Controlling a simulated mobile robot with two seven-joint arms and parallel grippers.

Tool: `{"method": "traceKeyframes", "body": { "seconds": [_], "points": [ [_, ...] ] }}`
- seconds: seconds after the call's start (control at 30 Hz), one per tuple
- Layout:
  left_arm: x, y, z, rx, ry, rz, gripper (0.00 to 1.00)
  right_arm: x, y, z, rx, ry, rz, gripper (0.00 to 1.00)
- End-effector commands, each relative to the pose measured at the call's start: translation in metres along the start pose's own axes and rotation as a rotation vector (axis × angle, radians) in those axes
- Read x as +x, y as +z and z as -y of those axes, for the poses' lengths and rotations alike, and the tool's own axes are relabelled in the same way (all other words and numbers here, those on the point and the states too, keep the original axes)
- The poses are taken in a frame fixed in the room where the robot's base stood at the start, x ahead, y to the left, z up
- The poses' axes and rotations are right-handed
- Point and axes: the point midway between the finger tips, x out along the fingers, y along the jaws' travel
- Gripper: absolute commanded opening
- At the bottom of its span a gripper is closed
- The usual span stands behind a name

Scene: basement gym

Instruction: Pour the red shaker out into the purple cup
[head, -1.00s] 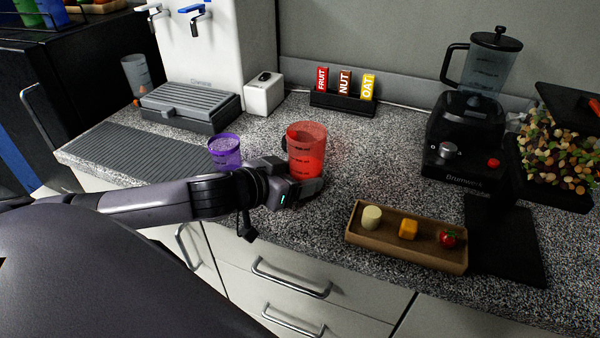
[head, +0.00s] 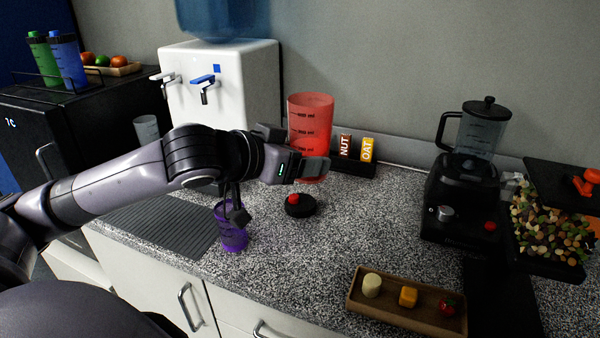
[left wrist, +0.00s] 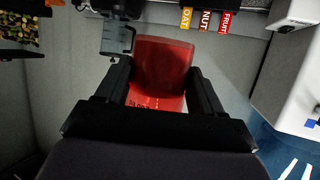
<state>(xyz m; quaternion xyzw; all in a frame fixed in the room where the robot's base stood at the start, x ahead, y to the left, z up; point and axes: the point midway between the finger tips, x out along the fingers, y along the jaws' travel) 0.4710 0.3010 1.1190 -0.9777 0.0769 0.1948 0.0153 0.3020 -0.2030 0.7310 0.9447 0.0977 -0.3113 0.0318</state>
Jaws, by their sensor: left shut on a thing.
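The red shaker (head: 310,112) is a translucent, open-topped beaker with dark markings, held upright above the counter. My left gripper (head: 298,152) is shut on it; the left wrist view shows the red shaker (left wrist: 162,68) between both fingers (left wrist: 160,92). Its contents cannot be made out. The purple cup (head: 233,238) stands upright on the counter, below and left of the shaker. My wrist partly covers its upper part. My right gripper is in neither view.
A black lid with a red knob (head: 300,204) lies on the counter below the shaker. A white water dispenser (head: 225,75), a nut and oat box rack (head: 352,165), a blender (head: 465,190) and a brown tray of food pieces (head: 390,312) stand around.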

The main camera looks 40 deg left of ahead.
Motion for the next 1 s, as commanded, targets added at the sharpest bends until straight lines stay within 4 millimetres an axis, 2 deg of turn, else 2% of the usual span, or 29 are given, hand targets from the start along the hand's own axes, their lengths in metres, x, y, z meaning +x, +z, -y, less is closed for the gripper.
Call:
{"method": "traceKeyframes", "body": {
  "seconds": [0.47, 1.0],
  "points": [
    [-0.013, -0.03, 0.0, 0.001, 0.0, -0.003, 0.22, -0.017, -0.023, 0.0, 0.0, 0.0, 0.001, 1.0],
    [-0.021, -0.051, 0.0, 0.001, 0.001, -0.003, 0.22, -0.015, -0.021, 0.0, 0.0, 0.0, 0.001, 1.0]
  ]
}}
